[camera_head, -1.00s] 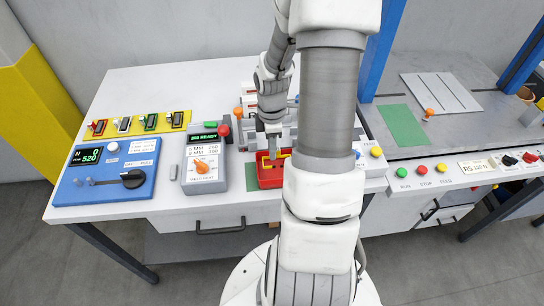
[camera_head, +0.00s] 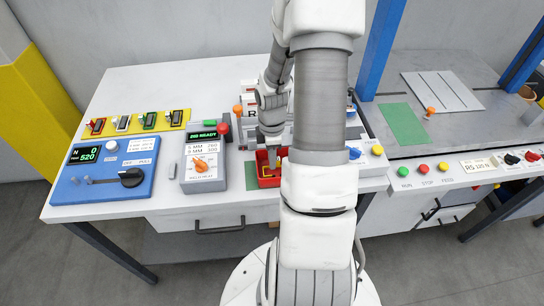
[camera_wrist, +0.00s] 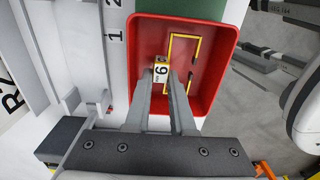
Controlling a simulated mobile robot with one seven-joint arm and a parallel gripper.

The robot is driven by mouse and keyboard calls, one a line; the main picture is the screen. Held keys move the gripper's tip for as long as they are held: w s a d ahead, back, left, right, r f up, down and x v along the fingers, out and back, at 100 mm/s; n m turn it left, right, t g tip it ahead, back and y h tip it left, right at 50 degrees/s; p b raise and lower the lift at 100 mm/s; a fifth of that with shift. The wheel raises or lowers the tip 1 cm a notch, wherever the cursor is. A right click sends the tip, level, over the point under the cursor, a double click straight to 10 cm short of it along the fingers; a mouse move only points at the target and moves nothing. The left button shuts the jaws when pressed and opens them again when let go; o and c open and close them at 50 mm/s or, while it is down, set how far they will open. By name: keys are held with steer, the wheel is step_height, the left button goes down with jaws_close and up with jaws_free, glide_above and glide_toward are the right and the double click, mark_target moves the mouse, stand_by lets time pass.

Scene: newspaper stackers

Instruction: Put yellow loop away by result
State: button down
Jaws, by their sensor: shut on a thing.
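The yellow loop (camera_wrist: 183,36) shows in the wrist view as a thin rectangular outline with dark marks, inside a red tray (camera_wrist: 142,28). A small yellow-and-white tag (camera_wrist: 160,72) marked 9 or 6 sits at the loop's left side. My gripper (camera_wrist: 168,76) reaches into the tray with its fingertips at the tag and is shut on the loop there. The fingers hide part of the loop. In the head view my gripper (camera_head: 270,158) is down at the red tray (camera_head: 268,181), and the loop is barely visible.
A grey tester (camera_head: 203,160) reads READY, left of the tray. Left of it are a blue unit (camera_head: 108,170) showing 520 and a yellow strip (camera_head: 118,124) with several coloured slots. A green mat (camera_head: 403,125) lies on the right-hand bench. My arm hides the middle.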

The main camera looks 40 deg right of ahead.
steer(key=c, duration=1)
jaws_free()
steer(key=shift+c, duration=0.2)
step_height(320, 180, up, 13)
steer(key=p, duration=0.2)
steer(key=shift+r, duration=0.15)
steer(key=shift+w, duration=0.15)
